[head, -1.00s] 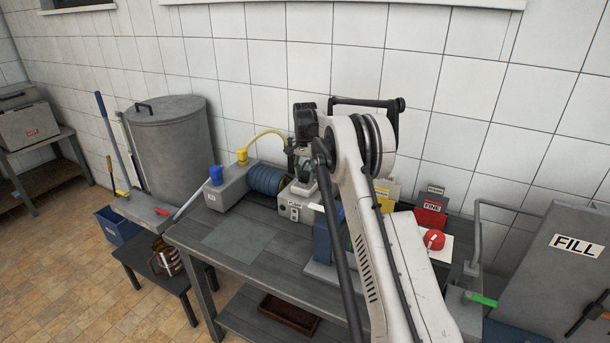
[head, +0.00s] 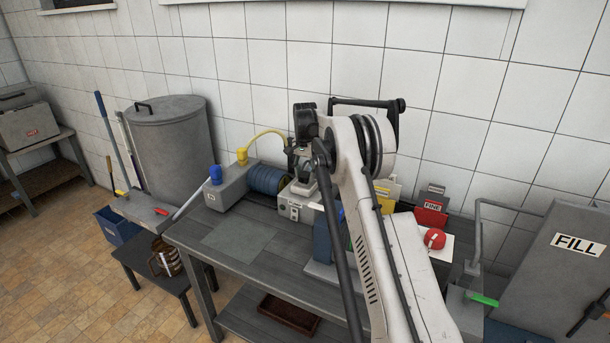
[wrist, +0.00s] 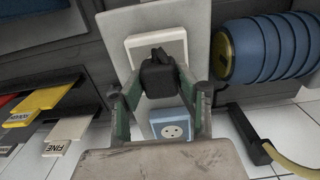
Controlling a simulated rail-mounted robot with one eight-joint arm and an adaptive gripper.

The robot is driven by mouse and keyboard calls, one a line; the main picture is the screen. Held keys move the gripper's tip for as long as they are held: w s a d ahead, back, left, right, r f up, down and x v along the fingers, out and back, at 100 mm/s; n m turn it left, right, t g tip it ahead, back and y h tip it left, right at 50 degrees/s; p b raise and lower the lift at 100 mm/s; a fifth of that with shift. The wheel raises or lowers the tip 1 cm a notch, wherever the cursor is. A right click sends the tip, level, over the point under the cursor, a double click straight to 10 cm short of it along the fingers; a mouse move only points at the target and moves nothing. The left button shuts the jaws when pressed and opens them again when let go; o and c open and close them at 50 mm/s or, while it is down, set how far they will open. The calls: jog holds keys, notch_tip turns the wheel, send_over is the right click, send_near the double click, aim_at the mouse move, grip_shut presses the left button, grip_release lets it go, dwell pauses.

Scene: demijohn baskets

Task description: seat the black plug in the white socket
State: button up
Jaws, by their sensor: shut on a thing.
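My gripper (wrist: 157,92) is shut on the black plug (wrist: 158,72), with one green-sided finger on either side of it in the wrist view. The white socket (wrist: 139,48) is a square white block on a light grey panel, right behind the plug in this view. The plug covers the middle of the socket's face, so I cannot tell whether they touch or how deep the plug sits. In the head view my gripper (head: 303,168) is above the bench by the grey pump box (head: 293,207); plug and socket are not clear there.
A pale blue socket (wrist: 156,124) with a round, holed face sits close to the white one. A ribbed blue coil (wrist: 265,50) lies to the right in the wrist view, with a yellow hose (wrist: 290,164) below. Yellow and red labelled holders are at left.

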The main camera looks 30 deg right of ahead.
jog(key=shift+f, duration=0.5)
jog(key=o, duration=1.2)
jog(key=shift+c, duration=0.2)
notch_tip(320, 180, up, 12)
jog(key=shift+r, duration=0.1)
